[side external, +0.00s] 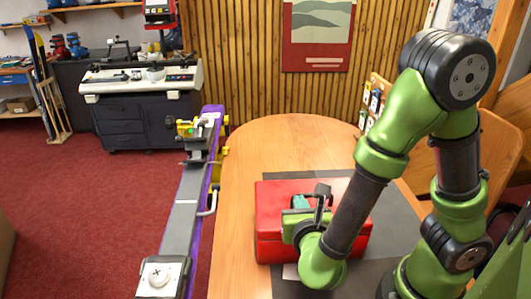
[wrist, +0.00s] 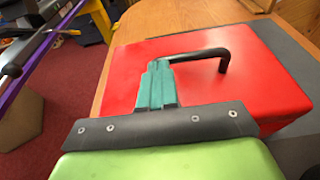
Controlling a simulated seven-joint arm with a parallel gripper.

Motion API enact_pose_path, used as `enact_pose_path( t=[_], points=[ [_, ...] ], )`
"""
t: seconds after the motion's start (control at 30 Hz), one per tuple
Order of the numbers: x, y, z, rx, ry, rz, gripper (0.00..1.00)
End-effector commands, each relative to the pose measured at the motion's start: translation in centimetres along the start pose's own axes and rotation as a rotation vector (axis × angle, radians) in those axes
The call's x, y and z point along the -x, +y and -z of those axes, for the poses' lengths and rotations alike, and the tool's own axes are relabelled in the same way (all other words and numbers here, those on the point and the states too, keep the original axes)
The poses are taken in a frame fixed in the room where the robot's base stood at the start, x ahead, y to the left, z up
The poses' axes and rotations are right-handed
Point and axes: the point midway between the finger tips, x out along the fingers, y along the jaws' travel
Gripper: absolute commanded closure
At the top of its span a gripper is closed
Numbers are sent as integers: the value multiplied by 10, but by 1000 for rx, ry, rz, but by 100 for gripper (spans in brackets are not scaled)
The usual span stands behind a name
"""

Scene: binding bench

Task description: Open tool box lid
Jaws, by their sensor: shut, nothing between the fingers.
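The red tool box (side external: 270,212) sits on a dark mat on the wooden table, and its lid looks closed. It also fills much of the wrist view (wrist: 240,80). A black bar handle (wrist: 205,54) stands on top of the lid; it shows in the side view too (side external: 322,190). My gripper (side external: 301,202) is over the lid with its teal fingers together and empty. In the wrist view the fingertips (wrist: 158,67) overlap the left end of the handle; I cannot tell whether they touch it. The front of the box is partly hidden by my arm.
A long purple-edged ski (side external: 184,215) with clamps runs along the table's left side. The dark mat (side external: 395,225) extends right of the box. The wooden table top (side external: 265,150) is clear behind it. A machine cabinet (side external: 140,115) stands at the back left.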

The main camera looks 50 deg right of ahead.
Motion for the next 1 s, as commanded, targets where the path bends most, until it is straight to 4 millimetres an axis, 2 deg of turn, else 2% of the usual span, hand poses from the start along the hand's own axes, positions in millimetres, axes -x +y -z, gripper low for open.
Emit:
enact_pose_path(
  t=[0.5, 1.0],
  points=[
    [-3, 0, -13, -5, 77, 1, 100],
    [-20, -1, -52, -14, 455, 5, 100]
  ],
)
